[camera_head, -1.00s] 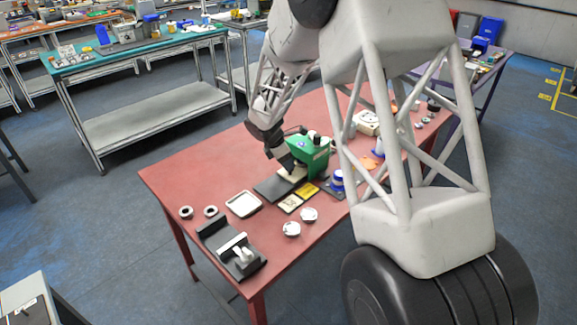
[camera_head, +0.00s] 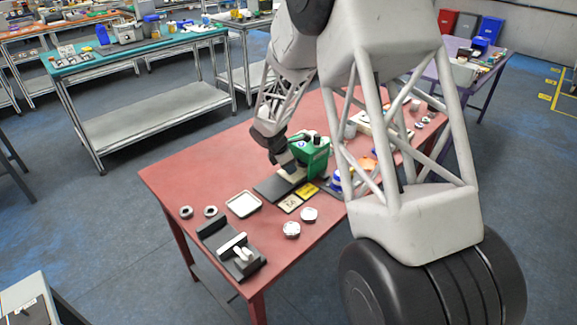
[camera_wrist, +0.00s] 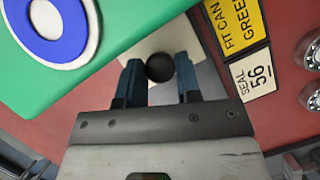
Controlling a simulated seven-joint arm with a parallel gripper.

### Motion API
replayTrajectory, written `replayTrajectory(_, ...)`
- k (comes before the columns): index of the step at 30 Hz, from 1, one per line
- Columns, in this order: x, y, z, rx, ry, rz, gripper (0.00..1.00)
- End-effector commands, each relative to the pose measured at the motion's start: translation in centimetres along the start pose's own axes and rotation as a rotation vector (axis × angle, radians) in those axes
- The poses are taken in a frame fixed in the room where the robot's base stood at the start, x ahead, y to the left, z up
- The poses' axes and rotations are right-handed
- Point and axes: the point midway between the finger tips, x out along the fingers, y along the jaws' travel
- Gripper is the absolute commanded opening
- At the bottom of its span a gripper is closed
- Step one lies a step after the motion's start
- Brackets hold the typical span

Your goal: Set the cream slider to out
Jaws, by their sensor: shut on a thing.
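The green machine (camera_head: 312,152) stands on a dark base plate (camera_head: 270,188) on the red table. In the wrist view its green body (camera_wrist: 100,75) fills the upper left, with a blue and white round mark. The cream slider (camera_wrist: 150,47) is a pale plate beside the green body, with a dark round knob (camera_wrist: 159,67). My gripper (camera_wrist: 159,75) is shut on this knob, one blue finger on each side.
Yellow and cream label plates (camera_head: 290,203) lie in front of the machine. Two round white-topped parts (camera_head: 292,229), a white tray (camera_head: 243,204) and a black fixture (camera_head: 238,257) are nearer.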

Motion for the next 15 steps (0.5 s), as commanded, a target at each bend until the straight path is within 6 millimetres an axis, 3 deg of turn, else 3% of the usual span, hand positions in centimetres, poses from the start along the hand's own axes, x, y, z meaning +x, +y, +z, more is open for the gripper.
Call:
replayTrajectory(8,-0.1,-0.1,-0.2,0.000,0.000,0.000,0.00)
replayTrajectory(15,-1.1,-1.0,-2.4,-0.002,0.000,0.002,0.00)
